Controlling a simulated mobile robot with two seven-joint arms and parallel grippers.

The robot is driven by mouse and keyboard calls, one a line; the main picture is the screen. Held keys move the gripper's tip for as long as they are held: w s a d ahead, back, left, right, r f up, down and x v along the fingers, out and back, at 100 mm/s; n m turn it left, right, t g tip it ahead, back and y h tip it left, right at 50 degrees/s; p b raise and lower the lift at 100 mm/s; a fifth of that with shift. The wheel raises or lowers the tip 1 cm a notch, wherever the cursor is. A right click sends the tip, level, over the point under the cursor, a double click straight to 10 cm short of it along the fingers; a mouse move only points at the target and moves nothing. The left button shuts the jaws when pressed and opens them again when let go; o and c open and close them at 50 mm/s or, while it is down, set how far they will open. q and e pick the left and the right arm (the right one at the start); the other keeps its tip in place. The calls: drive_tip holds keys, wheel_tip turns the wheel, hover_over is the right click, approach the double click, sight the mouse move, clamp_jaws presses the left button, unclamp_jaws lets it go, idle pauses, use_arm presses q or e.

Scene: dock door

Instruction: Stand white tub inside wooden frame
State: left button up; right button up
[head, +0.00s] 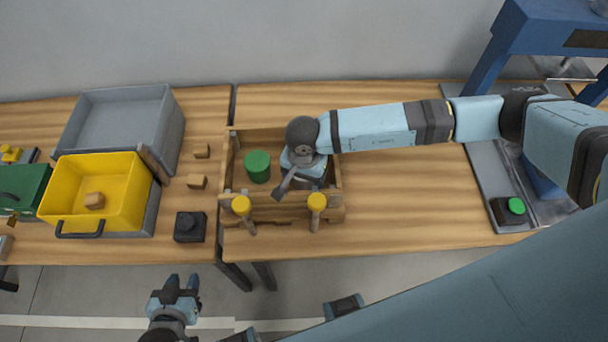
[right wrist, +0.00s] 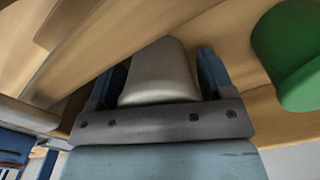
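The wooden frame (head: 336,206) is an open, low-walled box on the right-hand table in the head view. A green tub (head: 257,166) stands in its left half; it also shows at the right of the right wrist view (right wrist: 290,55). My right gripper (head: 300,180) points down into the frame's right half and hides the white tub in the head view. In the right wrist view the white tub (right wrist: 160,75) sits between the fingers, which press close on both sides. Its base contact is hidden. My left gripper (head: 183,281) is empty and open, low in front of the tables.
Two yellow-topped pegs (head: 241,205) (head: 317,202) stand at the frame's front. A yellow bin (head: 75,205), a grey bin (head: 125,115), small wooden blocks (head: 197,182) and a black box (head: 190,227) are left. The table right of the frame is clear before a green button (head: 516,206).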

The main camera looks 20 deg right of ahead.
drive_tip(key=shift+o, duration=1.1)
drive_tip(key=shift+r, duration=0.25)
wheel_tip(320, 180, up, 12)
drive_tip(key=shift+f+b, duration=0.1)
drive_tip(key=shift+b, duration=0.75)
